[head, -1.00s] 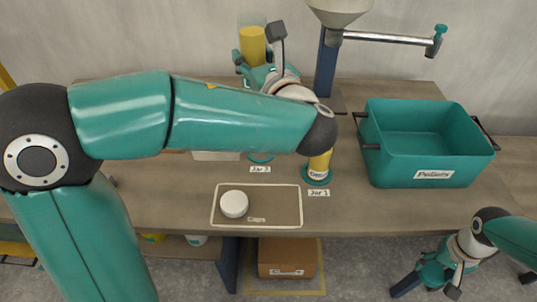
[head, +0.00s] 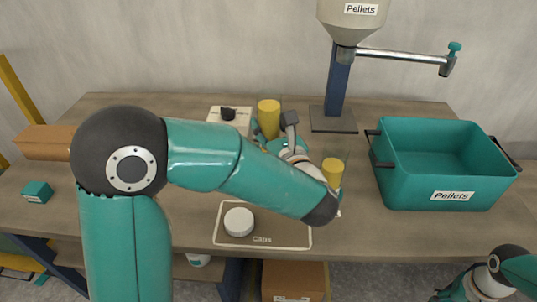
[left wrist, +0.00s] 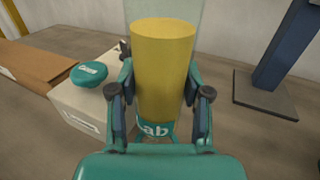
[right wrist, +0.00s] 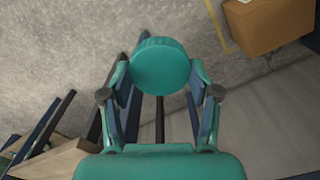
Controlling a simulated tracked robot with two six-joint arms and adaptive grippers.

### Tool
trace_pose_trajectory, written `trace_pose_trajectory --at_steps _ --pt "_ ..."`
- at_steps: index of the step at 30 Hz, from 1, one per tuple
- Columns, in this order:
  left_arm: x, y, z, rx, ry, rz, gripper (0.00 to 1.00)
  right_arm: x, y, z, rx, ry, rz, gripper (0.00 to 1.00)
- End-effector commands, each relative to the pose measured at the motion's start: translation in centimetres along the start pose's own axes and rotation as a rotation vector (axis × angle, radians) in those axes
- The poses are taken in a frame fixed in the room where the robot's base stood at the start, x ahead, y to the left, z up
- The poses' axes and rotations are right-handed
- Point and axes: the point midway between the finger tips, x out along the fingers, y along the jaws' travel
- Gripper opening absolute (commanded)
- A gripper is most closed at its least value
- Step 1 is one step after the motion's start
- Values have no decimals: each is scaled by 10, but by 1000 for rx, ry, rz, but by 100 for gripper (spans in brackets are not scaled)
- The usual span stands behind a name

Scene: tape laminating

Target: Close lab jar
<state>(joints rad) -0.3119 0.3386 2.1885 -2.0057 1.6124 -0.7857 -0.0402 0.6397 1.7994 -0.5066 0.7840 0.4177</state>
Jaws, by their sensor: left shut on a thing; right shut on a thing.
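My left gripper (head: 268,137) is shut on the lab jar (head: 268,117), a clear jar with yellow filling. In the left wrist view the lab jar (left wrist: 163,70) stands between the fingers (left wrist: 160,105), label partly showing, with no lid seen on it. Whether its base touches the table is hidden. My right gripper (right wrist: 160,90) is shut on a round teal cap (right wrist: 160,66), held over the floor, away from the jar. In the head view the right gripper is cut off at the bottom right.
A white cap (head: 238,222) lies on the Caps tray (head: 290,236). Another yellow-filled jar (head: 332,170) is partly behind my left arm. A white box (head: 243,121) stands at the back. A teal Pellets bin (head: 440,172) is right, beside the hopper stand (head: 334,122).

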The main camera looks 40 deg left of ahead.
Motion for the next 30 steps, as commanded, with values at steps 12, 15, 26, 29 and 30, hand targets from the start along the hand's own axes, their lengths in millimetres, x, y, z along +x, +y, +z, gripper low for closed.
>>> trace_pose_trajectory --at_steps 12,15,26,29,30 --pt "0 0 -24 -2 -2 0 0 7 0 0 1 0 0 48" --pt "0 -1 -24 -2 -2 0 0 7 1 0 1 0 0 48" --pt "0 -1 -64 1 -1 0 0 20 1 0 1 0 0 48" --pt "0 -1 -67 -1 -2 -1 0 20 1 0 1 0 0 48" --pt "0 -1 -67 -2 -2 -1 0 20 1 0 1 0 0 48"
